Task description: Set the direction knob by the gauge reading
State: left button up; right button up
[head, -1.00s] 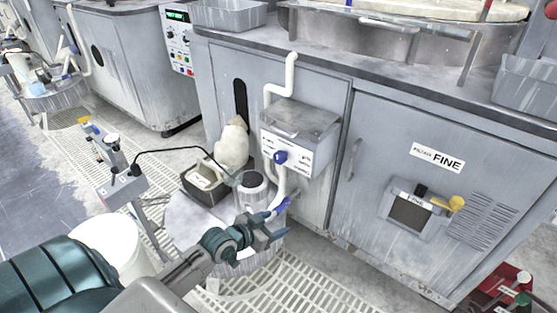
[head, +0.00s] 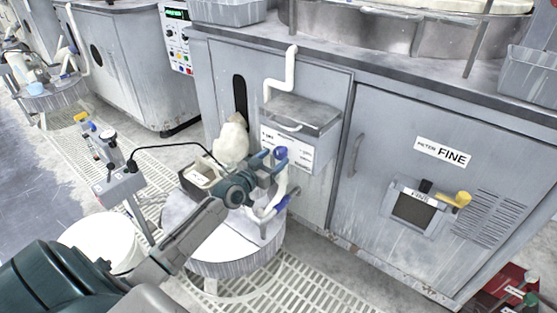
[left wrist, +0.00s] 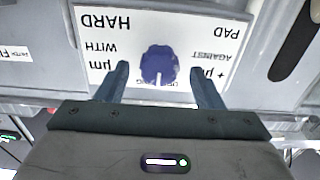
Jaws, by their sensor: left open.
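The blue direction knob (head: 281,153) sits on the white label front of a grey box (head: 312,118) fixed to the cabinet. In the left wrist view the knob (left wrist: 159,66) shows with upside-down words around it, among them HARD, WITH, PAD and AGAINST. My left gripper (head: 271,160) is open in front of the knob. In the left wrist view its fingers (left wrist: 159,78) stand on both sides of the knob, with a visible gap on each side. A small round part (head: 108,134), perhaps the gauge, tops a stand at the left; its reading is too small to tell. My right gripper is out of view.
A round stool-like table (head: 240,252) stands below the box, with a dark tray (head: 196,183) and a pale cloth-like lump (head: 231,143). A white pipe (head: 291,66) runs above the box. A cabinet door (head: 375,150) reads FINE. A white bucket (head: 92,235) stands left.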

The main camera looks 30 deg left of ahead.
aim_at(278, 155)
pick_arm(q)
jog(key=shift+w+d+b, duration=0.15)
jog(key=shift+w+b, duration=0.2)
jog(key=shift+w, duration=1.25)
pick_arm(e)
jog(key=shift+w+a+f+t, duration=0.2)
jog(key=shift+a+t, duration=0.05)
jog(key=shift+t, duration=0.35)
pick_arm(q)
jog(key=c, duration=1)
